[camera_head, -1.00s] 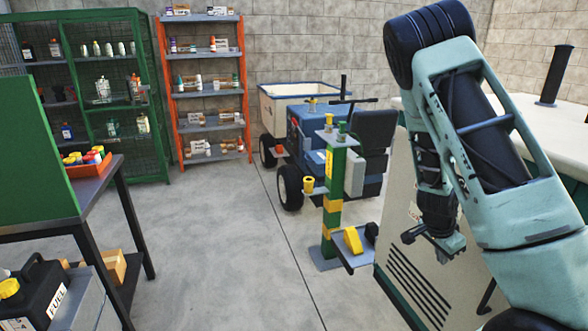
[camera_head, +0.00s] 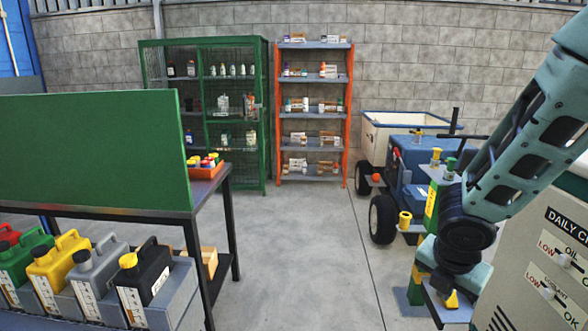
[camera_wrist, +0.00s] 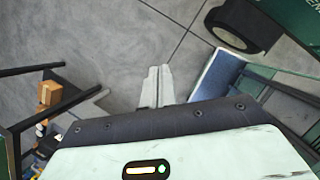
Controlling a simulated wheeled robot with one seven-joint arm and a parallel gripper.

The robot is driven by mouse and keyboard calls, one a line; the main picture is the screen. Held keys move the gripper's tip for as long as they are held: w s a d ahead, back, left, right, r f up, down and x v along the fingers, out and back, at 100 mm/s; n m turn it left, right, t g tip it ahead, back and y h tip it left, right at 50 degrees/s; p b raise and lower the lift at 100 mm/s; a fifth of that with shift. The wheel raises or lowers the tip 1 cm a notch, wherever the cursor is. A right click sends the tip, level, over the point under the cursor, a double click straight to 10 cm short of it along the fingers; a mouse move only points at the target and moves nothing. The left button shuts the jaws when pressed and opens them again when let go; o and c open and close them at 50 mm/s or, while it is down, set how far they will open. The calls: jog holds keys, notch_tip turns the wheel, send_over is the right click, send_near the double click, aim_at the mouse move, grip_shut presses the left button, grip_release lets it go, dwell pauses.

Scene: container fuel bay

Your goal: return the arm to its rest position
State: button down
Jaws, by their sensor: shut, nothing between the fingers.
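My arm comes in from the upper right of the head view and bends at a dark joint in front of the green and yellow post (camera_head: 432,205). A pale teal link shows below that joint. My fingertips cannot be made out in the head view. In the wrist view my gripper (camera_wrist: 159,72) points out over bare grey floor. Its two pale fingers lie side by side, shut, with nothing between them.
Fuel cans (camera_head: 65,262) stand at the lower left by a dark table (camera_head: 215,190) with a green panel (camera_head: 95,150). A tractor (camera_head: 410,165) with a cart and a labelled cabinet (camera_head: 540,245) are at the right. Shelves (camera_head: 312,130) line the back wall. The middle floor is clear.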

jog(key=s+a+r+m+g+y, duration=0.1)
jog(key=s+a+r+m, duration=0.2)
jog(key=s+a+m, duration=0.5)
jog(key=s+a+r+m+g+y, duration=0.2)
jog(key=s+a+r+m, duration=0.1)
jog(key=s+a+m, duration=0.6)
jog(key=shift+s+a, duration=0.45)
jog(key=shift+s, duration=0.7)
